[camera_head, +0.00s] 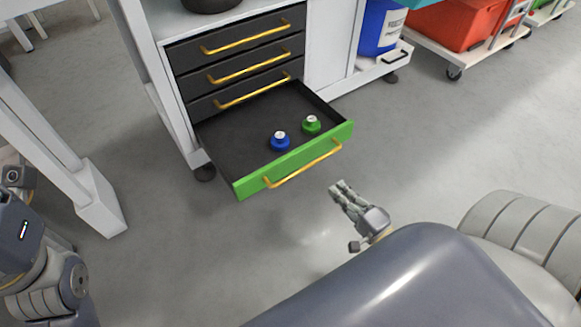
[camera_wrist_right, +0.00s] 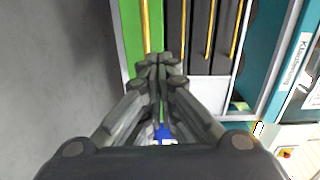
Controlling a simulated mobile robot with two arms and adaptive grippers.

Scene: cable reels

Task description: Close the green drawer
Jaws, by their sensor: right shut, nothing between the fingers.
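The green drawer (camera_head: 295,160) is the bottom drawer of a cabinet and stands pulled out, with a yellow bar handle (camera_head: 303,166) on its green front. A blue reel (camera_head: 280,141) and a green reel (camera_head: 311,125) sit inside it near the front. My right gripper (camera_head: 340,186) is shut and empty, in front of the drawer's right part and apart from the handle in the head view.
Three dark drawers with yellow handles (camera_head: 250,66) above are shut. A white table leg (camera_head: 98,200) stands left of the cabinet. A trolley with a red crate (camera_head: 455,25) and a blue container (camera_head: 380,28) are at the back right. The floor before the drawer is clear.

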